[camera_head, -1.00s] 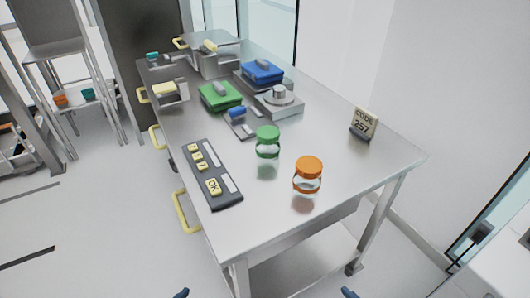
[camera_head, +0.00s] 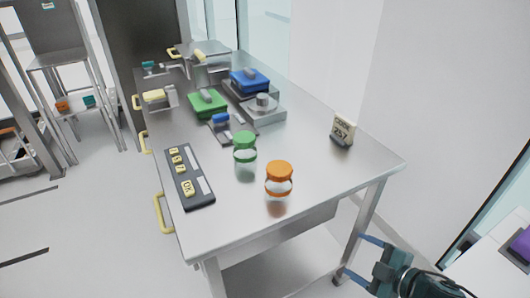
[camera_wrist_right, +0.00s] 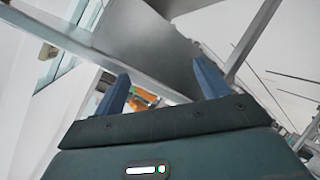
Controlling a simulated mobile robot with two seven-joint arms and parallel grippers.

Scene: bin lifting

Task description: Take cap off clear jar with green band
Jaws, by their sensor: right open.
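The clear jar with a green band (camera_head: 246,163) stands upright on the steel table, with its green cap (camera_head: 244,139) on top. A similar clear jar with an orange band (camera_head: 279,188) and orange cap (camera_head: 280,168) stands in front of it to the right. My right gripper (camera_head: 352,257) is open and empty, low beside the table's front right leg, well below and right of both jars. The right wrist view shows its two blue fingers (camera_wrist_right: 160,72) spread apart with nothing between them. My left gripper is out of view.
The table (camera_head: 330,180) holds a dark button panel (camera_head: 189,176) at left, green (camera_head: 207,102) and blue (camera_head: 248,80) boxes, a silver device (camera_head: 263,108) and a code sign (camera_head: 342,131). Clear tabletop lies right of the jars. Yellow handles line the left edge.

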